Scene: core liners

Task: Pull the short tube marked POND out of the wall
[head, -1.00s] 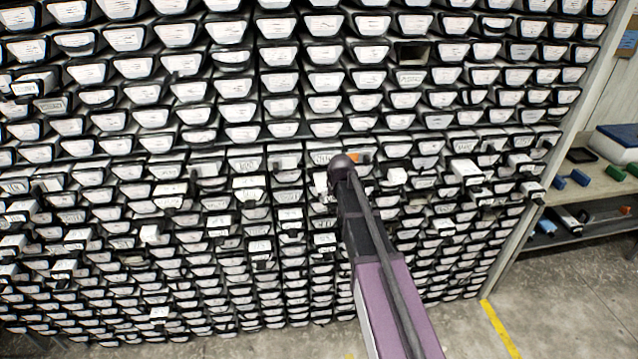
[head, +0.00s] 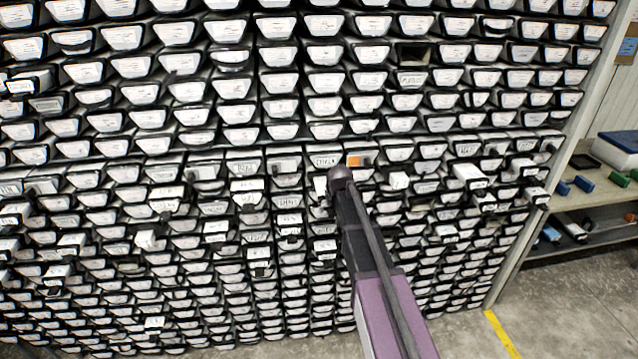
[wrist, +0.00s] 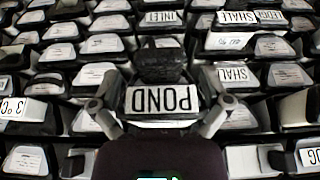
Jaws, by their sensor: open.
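The short tube marked POND (wrist: 161,99) shows in the middle of the wrist view, its white label upside down. A dark block-like part (wrist: 160,62) sits just above the label in that view. My gripper (wrist: 160,108) is open, with one finger on each side of the POND label. I cannot tell whether the fingers touch the tube. In the head view my arm's end (head: 341,178) is at the wall and hides the POND tube and the gripper fingers.
Rows of labelled tubes fill the wall, and several stick out, such as a white one (head: 470,177) at right. Close neighbours include the INLET label (wrist: 163,17). An orange-marked tube (head: 354,161) sits beside my arm. A bench (head: 590,190) stands at right; the floor (head: 560,300) there is clear.

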